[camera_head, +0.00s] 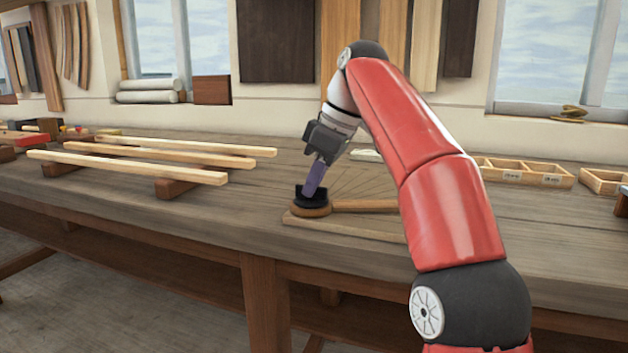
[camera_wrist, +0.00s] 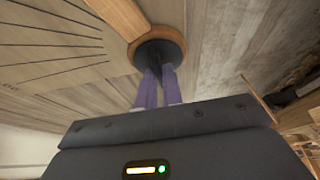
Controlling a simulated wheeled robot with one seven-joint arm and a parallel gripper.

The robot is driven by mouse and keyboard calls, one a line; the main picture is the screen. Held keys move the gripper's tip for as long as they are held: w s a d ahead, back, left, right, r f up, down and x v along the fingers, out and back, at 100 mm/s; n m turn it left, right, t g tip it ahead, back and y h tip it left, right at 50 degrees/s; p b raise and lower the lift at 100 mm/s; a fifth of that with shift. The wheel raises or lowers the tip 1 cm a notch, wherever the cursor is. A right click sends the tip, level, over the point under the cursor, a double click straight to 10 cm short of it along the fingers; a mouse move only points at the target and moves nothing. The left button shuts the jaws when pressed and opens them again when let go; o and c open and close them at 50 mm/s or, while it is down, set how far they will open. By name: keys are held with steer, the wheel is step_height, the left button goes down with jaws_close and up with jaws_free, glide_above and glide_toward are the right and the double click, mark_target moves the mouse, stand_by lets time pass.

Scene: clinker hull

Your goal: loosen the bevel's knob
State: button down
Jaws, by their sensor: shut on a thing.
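The bevel has a round wooden end and a wooden arm (camera_head: 365,205) that reaches right over a light board (camera_head: 350,229) with fanned lines. Its black knob (camera_head: 312,197) sits on top of the round end. My gripper (camera_head: 312,190) comes down from above, tilted, with its purple fingers shut on the knob. In the wrist view the fingers (camera_wrist: 157,80) meet the dark knob (camera_wrist: 157,54), and the bevel's wooden ring (camera_wrist: 178,38) shows around it. The fingertips' exact contact on the knob is partly hidden.
Long pale strips (camera_head: 150,165) lie on dark blocks to the left on the workbench (camera_head: 230,205). Shallow wooden trays (camera_head: 525,172) stand at the right, behind my arm. The bench front left of the board is clear.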

steer(key=shift+n, duration=0.5)
steer(key=c, duration=1.5)
jaws_free()
steer(key=shift+c, duration=0.2)
steer(key=shift+r, duration=0.1)
